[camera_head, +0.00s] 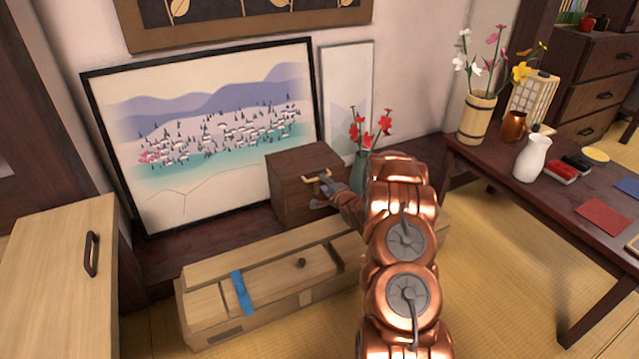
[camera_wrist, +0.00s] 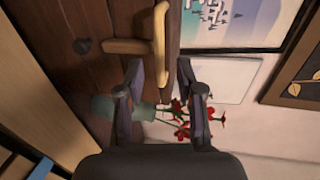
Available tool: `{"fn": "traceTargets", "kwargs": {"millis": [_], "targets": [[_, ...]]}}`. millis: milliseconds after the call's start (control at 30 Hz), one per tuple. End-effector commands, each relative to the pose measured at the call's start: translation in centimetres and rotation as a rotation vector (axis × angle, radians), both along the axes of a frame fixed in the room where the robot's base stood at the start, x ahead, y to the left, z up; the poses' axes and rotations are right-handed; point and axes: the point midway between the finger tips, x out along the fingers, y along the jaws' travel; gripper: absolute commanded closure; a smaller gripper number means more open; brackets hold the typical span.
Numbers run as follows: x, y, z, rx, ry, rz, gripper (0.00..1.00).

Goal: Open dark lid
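The dark wooden box (camera_head: 290,205) stands on the dark ledge, and its dark lid (camera_head: 290,163) lies flat and shut on top. A pale gold handle (camera_head: 318,175) sits near the lid's right front side; it shows large in the wrist view (camera_wrist: 159,35), with an arm reaching left. My gripper (camera_head: 325,200) is at the box's right front, just below the handle. In the wrist view my gripper (camera_wrist: 162,75) has its two dark fingers apart, with the handle's near end close to the gap between the tips. I see no grip on it. My arm hides the box's right side.
Red flowers in a grey-green vase (camera_head: 361,172) stand close right of the box. A framed landscape (camera_head: 210,130) leans behind it. A long light wooden chest (camera_head: 265,290) with a blue strap lies in front. A low dark table (camera_head: 540,200) holds several items at right.

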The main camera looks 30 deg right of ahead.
Motion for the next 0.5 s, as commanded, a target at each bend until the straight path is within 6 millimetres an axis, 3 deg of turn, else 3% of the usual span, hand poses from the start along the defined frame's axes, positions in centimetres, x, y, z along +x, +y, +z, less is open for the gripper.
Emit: {"fn": "traceTargets", "kwargs": {"millis": [233,500], "targets": [[2.8,-0.2,-0.8,-0.001,-0.001,0.001,0.63],[3.9,-0.2,-1.0,0.001,0.001,0.001,0.63]]}}
